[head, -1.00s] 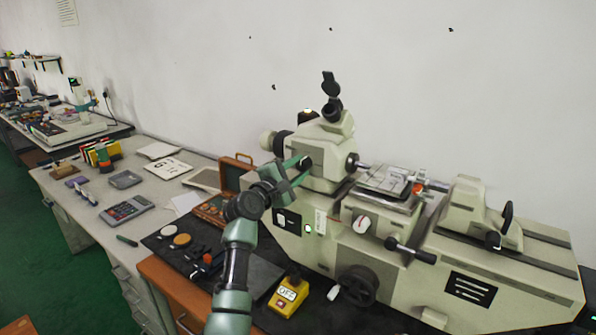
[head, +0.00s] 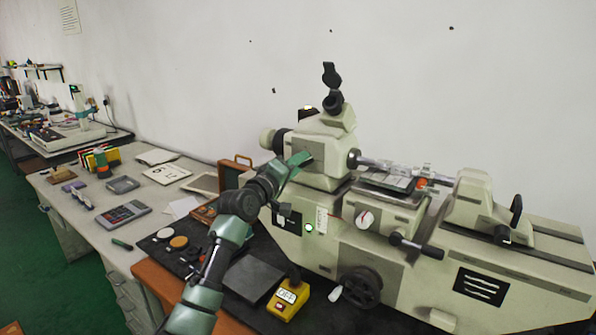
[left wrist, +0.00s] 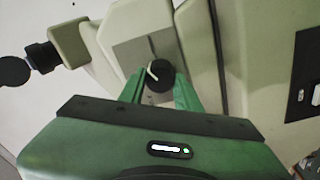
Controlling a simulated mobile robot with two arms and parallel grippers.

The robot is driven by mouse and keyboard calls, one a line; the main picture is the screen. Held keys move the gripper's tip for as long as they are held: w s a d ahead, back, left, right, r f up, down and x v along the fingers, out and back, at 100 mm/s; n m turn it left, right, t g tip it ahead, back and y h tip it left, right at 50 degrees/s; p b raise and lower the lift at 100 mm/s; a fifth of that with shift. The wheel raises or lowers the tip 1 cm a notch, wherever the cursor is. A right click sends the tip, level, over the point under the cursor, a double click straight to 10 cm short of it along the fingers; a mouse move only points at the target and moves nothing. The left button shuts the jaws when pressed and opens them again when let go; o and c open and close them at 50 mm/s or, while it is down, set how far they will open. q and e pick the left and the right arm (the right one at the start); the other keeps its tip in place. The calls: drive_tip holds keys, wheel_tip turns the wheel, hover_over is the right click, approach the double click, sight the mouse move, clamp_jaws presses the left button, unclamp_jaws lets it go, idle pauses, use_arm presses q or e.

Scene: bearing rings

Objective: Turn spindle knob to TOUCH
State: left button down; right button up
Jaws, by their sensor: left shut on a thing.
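The cream measuring machine (head: 322,153) stands on the bench with its head block at the left end. The spindle knob (left wrist: 158,76) is round and black with a white pointer line, on a grey plate (left wrist: 128,52) on that block. My left gripper (left wrist: 160,92) has its two green fingers on either side of the knob and is shut on it. The pointer leans up and to the left in the left wrist view. No label reading TOUCH is legible. In the head view my left gripper (head: 299,164) covers the knob. My right gripper is not in view.
A yellow box (head: 288,298) with a marked card and a dark handwheel (head: 361,286) are at the machine's front. A calculator (head: 124,213) and papers lie on the bench to the left. A black eyepiece (left wrist: 40,57) juts out beside the head block.

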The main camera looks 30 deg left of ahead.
use_arm(q)
drive_tip(key=m, duration=0.1)
drive_tip(key=m+b, duration=0.1)
drive_tip(key=m, duration=0.1)
drive_tip(key=shift+f+m, duration=0.25)
drive_tip(key=shift+m, duration=0.15)
drive_tip(key=shift+m+h+b, duration=0.3)
drive_tip(key=shift+m+b, duration=0.3)
drive_tip(key=shift+m, duration=0.6)
drive_tip(key=c, duration=1)
unclamp_jaws()
drive_tip(key=shift+r, duration=0.15)
drive_tip(key=shift+s, duration=0.1)
